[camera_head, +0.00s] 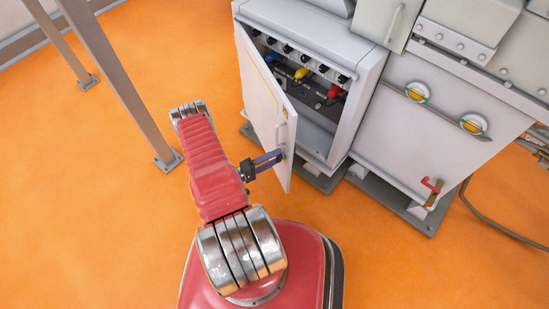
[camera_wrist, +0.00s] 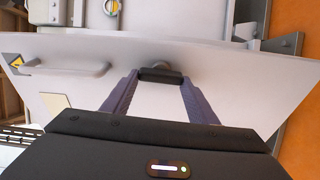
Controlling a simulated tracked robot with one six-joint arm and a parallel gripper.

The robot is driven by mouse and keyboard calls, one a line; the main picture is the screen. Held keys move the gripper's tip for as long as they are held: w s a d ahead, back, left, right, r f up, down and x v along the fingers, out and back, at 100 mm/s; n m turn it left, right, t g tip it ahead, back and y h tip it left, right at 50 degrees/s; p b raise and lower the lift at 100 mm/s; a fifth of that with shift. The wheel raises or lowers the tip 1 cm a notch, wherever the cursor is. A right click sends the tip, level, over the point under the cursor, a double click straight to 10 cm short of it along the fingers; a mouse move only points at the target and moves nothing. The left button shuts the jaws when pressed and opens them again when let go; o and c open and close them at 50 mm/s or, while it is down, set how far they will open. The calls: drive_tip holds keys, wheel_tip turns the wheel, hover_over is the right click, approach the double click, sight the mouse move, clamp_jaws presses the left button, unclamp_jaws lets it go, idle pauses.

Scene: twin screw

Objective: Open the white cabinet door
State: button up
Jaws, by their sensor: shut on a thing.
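The white cabinet (camera_head: 362,75) stands at the upper middle of the head view. Its door (camera_head: 262,105) is swung partly open, hinged at the far left side, and the inside shows. My gripper (camera_head: 279,155) is at the free edge of the door, low down, and is shut on a small dark knob or latch (camera_wrist: 162,67) there. In the wrist view both purple fingers meet at this part, against the door face (camera_wrist: 225,85). A bar handle (camera_wrist: 65,68) on the door is to the left, apart from the fingers.
Inside the cabinet are connectors, among them a yellow one (camera_head: 302,73) and a red one (camera_head: 334,91). Grey posts (camera_head: 120,85) stand at the left. More grey cabinets (camera_head: 425,125) are on the right. The orange floor (camera_head: 90,200) is clear at left.

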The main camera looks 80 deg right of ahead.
drive_tip(key=o, duration=1.1)
drive_tip(key=shift+d+f, duration=0.1)
drive_tip(key=o, duration=0.4)
drive_tip(key=shift+s, duration=0.1)
drive_tip(key=shift+a, duration=0.2)
drive_tip(key=v, duration=1.3)
drive_tip(key=shift+w, duration=0.45)
drive_tip(key=shift+a, duration=0.1)
drive_tip(key=shift+c, duration=0.2)
